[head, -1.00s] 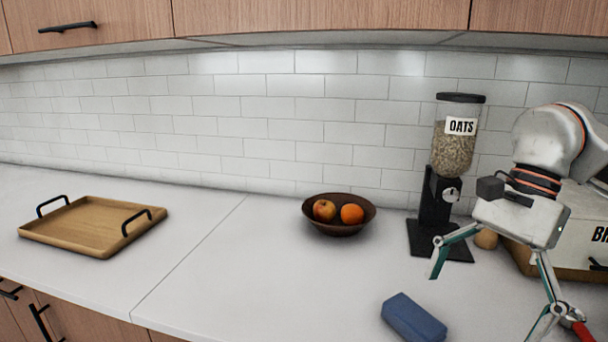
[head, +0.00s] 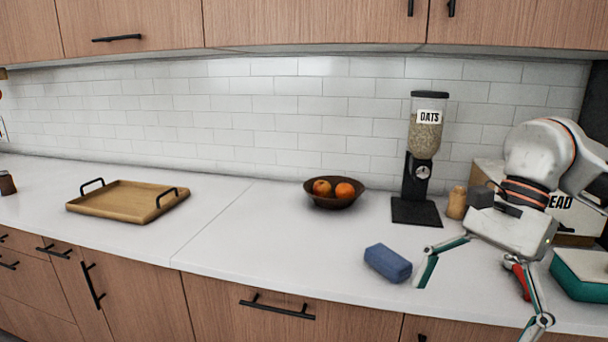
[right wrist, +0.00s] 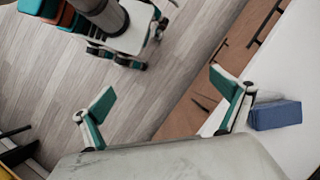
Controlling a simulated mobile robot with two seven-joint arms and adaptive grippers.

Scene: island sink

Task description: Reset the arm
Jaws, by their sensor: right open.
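My right arm comes in from the right in the head view. Its gripper (head: 480,290) is open and empty, over the front edge of the counter. In the right wrist view its two fingers (right wrist: 162,105) are spread wide, with floor and cabinet fronts beyond them. A blue block-like item (head: 387,263) lies on the counter just left of the gripper, apart from it. It also shows at the right of the right wrist view (right wrist: 275,115). My left gripper is not in view.
On the counter (head: 240,235) stand a wooden tray (head: 125,218), a fruit bowl (head: 335,202), an oats dispenser (head: 415,212) and a wooden shaker-like item (head: 457,203). A bread box (head: 575,215) and a teal-and-white container (head: 580,275) are at the right. The counter's middle is clear.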

